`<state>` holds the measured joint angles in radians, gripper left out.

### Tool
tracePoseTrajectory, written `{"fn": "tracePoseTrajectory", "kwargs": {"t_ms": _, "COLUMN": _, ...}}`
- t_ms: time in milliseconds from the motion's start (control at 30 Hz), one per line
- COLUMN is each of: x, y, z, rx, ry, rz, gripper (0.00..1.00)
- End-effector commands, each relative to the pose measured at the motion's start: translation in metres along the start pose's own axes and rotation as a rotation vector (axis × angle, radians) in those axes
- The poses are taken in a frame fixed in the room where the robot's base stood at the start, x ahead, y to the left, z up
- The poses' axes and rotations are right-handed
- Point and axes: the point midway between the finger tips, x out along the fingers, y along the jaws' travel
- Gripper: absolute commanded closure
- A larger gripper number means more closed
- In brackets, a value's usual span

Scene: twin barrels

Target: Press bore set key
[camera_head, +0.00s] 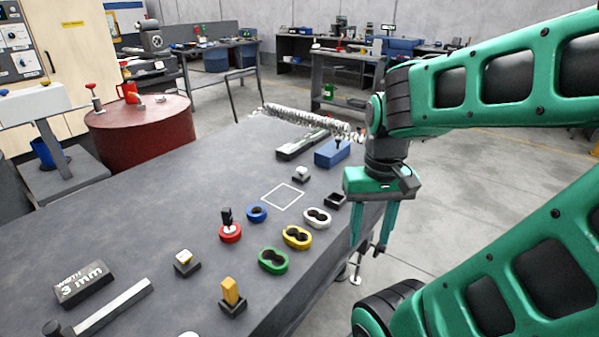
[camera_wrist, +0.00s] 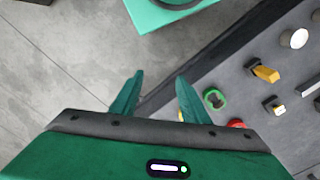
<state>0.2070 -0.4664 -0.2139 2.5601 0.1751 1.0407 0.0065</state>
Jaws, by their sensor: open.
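No label reading "bore set" is legible, so I cannot tell which piece is that key. A small key with a pale yellow top on a black base (camera_head: 184,262) stands on the bench; it also shows in the wrist view (camera_wrist: 274,106). A similar key with a whitish top (camera_head: 299,175) stands farther back. A black sign (camera_head: 83,283) reads "WIDTH 3 mm". My gripper (camera_head: 367,248) is open and empty, pointing down beside the bench's right edge, apart from every key. In the wrist view, its fingers (camera_wrist: 160,77) are spread with nothing between them.
A red barrel (camera_head: 140,135) stands behind.

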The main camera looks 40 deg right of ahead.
Motion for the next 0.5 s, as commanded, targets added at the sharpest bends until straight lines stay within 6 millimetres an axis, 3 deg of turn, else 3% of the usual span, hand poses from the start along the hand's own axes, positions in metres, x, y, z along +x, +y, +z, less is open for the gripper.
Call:
{"fn": "tracePoseTrajectory", "kwargs": {"t_ms": 33, "x": 0.0000, "y": 0.0000, "z": 0.0000, "rx": 0.000, "ry": 0.000, "rz": 0.000, "gripper": 0.70}}
{"fn": "tracePoseTrajectory", "kwargs": {"t_ms": 167, "x": 0.0000, "y": 0.0000, "z": 0.0000, "rx": 0.000, "ry": 0.000, "rz": 0.000, "gripper": 1.00}}
{"fn": "tracePoseTrajectory", "kwargs": {"t_ms": 500, "x": -0.0001, "y": 0.0000, "z": 0.0000, "rx": 0.000, "ry": 0.000, "rz": 0.000, "gripper": 1.00}}
